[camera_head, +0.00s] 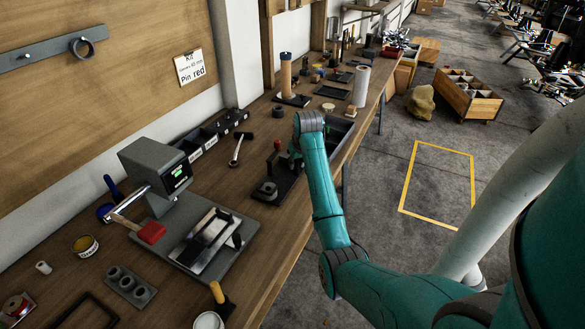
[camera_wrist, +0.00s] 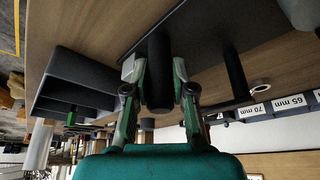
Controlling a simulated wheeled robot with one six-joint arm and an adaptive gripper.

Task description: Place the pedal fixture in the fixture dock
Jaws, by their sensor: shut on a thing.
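My gripper (camera_wrist: 160,85) is shut on a dark upright cylinder (camera_wrist: 160,55), which I take to be the grip of the pedal fixture. In the wrist view the cylinder is at a dark flat plate (camera_wrist: 205,22); I cannot tell whether it is fixed to it. A thinner dark post (camera_wrist: 237,75) stands right of the fingers. In the head view a black base (camera_head: 268,197) with a red-topped upright stands below my gripper, whose fingers are mostly hidden by my arm. I cannot tell for sure which thing is the fixture dock.
A dark bin (camera_wrist: 75,85) is near my gripper.

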